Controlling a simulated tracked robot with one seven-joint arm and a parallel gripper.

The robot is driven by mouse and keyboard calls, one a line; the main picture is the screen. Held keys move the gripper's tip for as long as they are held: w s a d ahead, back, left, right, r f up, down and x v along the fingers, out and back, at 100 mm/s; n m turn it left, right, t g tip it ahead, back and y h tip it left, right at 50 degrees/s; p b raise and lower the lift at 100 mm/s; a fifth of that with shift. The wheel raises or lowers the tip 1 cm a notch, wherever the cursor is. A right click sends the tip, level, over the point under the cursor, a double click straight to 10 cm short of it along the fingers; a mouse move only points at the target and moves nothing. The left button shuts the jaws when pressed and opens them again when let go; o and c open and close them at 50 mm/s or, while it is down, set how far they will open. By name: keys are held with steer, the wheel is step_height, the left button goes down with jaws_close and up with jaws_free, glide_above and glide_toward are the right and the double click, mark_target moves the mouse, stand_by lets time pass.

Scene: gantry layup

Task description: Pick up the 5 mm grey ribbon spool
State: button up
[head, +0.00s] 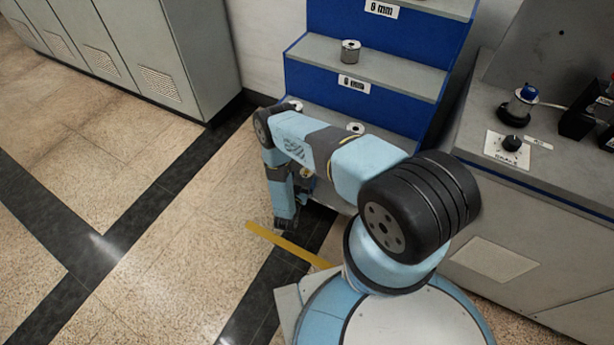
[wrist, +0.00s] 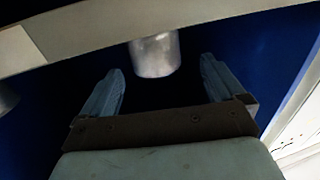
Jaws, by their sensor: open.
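My gripper (wrist: 162,75) is open in the wrist view, its two grey-blue fingers apart with nothing between them. A silvery grey spool (wrist: 155,55) is ahead of the fingertips, roughly centred between them. In the head view, grey spools stand on the blue stepped rack: one on the middle shelf (head: 350,50), one on the lower shelf (head: 355,128), and another partly hidden behind my arm (head: 296,105). My gripper (head: 287,222) hangs low before the rack there, its fingers hard to make out. No 5 mm label is readable, so I cannot tell which spool is the 5 mm one.
The rack's upper shelf carries a 9 mm label (head: 381,9); the middle shelf's label (head: 354,84) is hard to read. A pale shelf edge (wrist: 100,38) crosses the wrist view. Grey cabinets (head: 120,50) stand left, a control bench (head: 560,185) right. The floor at left is clear.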

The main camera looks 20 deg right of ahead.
mark_target(308, 170)
steer(key=shift+x, duration=3.15)
steer(key=shift+s+d+f, duration=0.1)
steer(key=shift+d, duration=0.05)
steer(key=c, duration=1.3)
steer(key=shift+c, duration=0.5)
